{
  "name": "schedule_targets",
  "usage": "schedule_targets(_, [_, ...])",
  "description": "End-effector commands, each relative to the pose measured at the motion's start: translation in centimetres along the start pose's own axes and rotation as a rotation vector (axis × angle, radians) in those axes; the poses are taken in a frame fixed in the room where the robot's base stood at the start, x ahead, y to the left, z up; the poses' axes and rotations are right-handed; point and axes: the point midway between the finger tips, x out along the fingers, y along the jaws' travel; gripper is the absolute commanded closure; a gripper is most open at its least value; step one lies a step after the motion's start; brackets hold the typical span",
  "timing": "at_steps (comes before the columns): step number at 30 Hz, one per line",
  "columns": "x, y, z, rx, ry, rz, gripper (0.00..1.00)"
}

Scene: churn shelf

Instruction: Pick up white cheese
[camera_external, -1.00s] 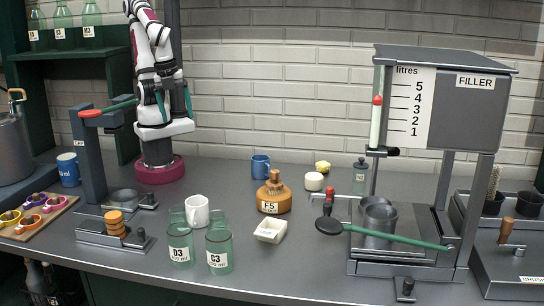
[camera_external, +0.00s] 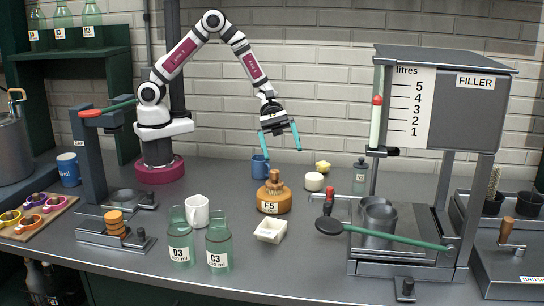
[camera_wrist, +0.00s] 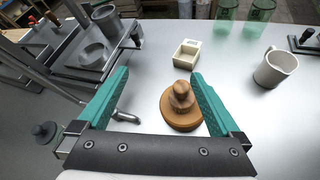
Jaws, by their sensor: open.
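The white cheese (camera_external: 314,181) is a small white round block on the grey bench in the external view, right of the brown F-5 pot and in front of a yellow lump. My gripper (camera_external: 283,153) hangs open and empty above the bench, left of the cheese and higher than it. In the wrist view my gripper (camera_wrist: 160,73) has its two teal fingers spread wide, with nothing held.
The brown F-5 pot (camera_external: 273,194) stands close to the cheese, with a blue mug (camera_external: 260,165) behind it. The yellow lump (camera_external: 322,167) and a dark small bottle (camera_external: 360,177) are nearby. The filler (camera_external: 440,90) stands right. A white dish (camera_external: 270,229) lies in front.

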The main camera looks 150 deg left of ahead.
Motion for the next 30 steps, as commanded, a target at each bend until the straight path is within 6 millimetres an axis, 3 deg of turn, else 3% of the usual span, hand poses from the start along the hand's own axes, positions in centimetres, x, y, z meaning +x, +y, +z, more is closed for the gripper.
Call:
schedule_targets(1, [-1.3, 2.8, -4.1, -0.166, 0.002, 0.131, 0.00])
schedule_targets(3, [-3.1, 5.6, -8.4, -0.342, -0.003, 0.281, 0.00])
schedule_targets(6, [-4.6, 7.2, -11.7, -0.465, -0.012, 0.389, 0.00])
schedule_targets(9, [-4.3, 7.1, -13.9, -0.498, -0.014, 0.416, 0.00])
schedule_targets(18, [-1.7, 5.5, -18.4, -0.493, -0.013, 0.412, 0.00])
schedule_targets(23, [0.7, 6.6, -18.4, -0.486, -0.014, 0.410, 0.00])
schedule_targets(30, [1.0, 6.8, -18.4, -0.487, -0.014, 0.411, 0.00])
